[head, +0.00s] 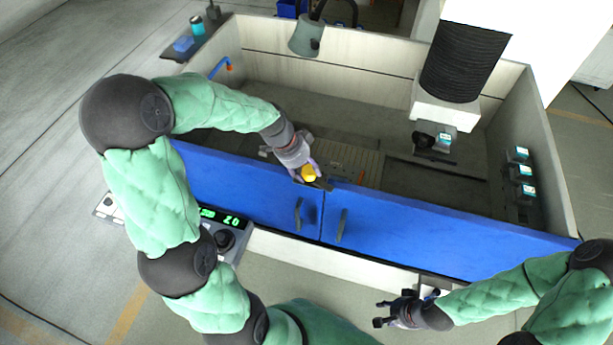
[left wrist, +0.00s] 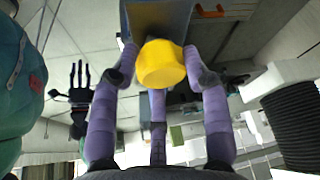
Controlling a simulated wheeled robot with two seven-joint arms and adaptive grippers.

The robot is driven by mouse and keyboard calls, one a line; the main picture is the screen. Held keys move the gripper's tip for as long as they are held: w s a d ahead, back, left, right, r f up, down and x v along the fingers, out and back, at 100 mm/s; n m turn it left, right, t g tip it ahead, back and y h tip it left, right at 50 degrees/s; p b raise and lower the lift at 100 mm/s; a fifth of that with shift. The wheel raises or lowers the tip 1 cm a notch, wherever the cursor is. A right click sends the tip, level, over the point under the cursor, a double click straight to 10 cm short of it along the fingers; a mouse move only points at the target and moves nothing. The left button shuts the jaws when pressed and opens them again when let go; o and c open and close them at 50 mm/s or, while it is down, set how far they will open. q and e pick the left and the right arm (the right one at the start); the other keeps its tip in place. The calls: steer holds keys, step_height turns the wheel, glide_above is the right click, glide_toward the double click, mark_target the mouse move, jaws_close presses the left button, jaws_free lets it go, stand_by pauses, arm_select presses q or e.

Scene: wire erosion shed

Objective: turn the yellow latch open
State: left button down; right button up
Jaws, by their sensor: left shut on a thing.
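The yellow latch (head: 309,174) sits at the top edge where the left blue door (head: 240,190) and right blue door (head: 430,232) meet. In the left wrist view the yellow latch (left wrist: 162,66) is a rounded knob between purple fingers. My left gripper (head: 306,170) reaches over the left door from inside the tank and is shut on the latch; it also shows in the left wrist view (left wrist: 160,80). A dark piece lies just right of the latch. My right gripper (head: 384,313) is low in front of the right door, empty, its dark fingers apart.
Two dark door handles, left (head: 298,213) and right (head: 341,226), stand out below the latch. A control panel (head: 226,232) with green digits is under my left arm. A black bellows column (head: 464,62) hangs over the tank, whose floor has a slatted plate (head: 350,160).

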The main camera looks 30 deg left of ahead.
arm_select(q)
steer(key=m+b, duration=0.2)
steer(key=b, duration=0.1)
steer(key=shift+w+a+m+g+h, duration=0.1)
steer(key=shift+w+m+g+h, duration=0.2)
steer(key=shift+w+m, duration=0.1)
steer(key=m+g+b, duration=0.1)
steer(key=m+b, duration=0.1)
steer(key=m, duration=0.1)
steer(key=shift+r+m+h, duration=0.15)
steer(key=shift+m+h, duration=0.15)
steer(key=m+g+b, duration=0.1)
steer(key=m, duration=0.2)
steer(key=shift+w+m+g, duration=0.15)
steer(key=shift+m+g, duration=0.15)
steer(key=shift+g, duration=0.1)
steer(key=m+g, duration=0.1)
steer(key=m, duration=0.3)
steer(key=shift+r+y, duration=0.15)
steer(key=shift+y, duration=0.25)
steer(key=shift+m+g, duration=0.3)
steer(key=shift+m, duration=0.1)
steer(key=c, duration=0.9)
jaws_free()
steer(key=shift+o, duration=1.2)
steer(key=shift+d, duration=0.3)
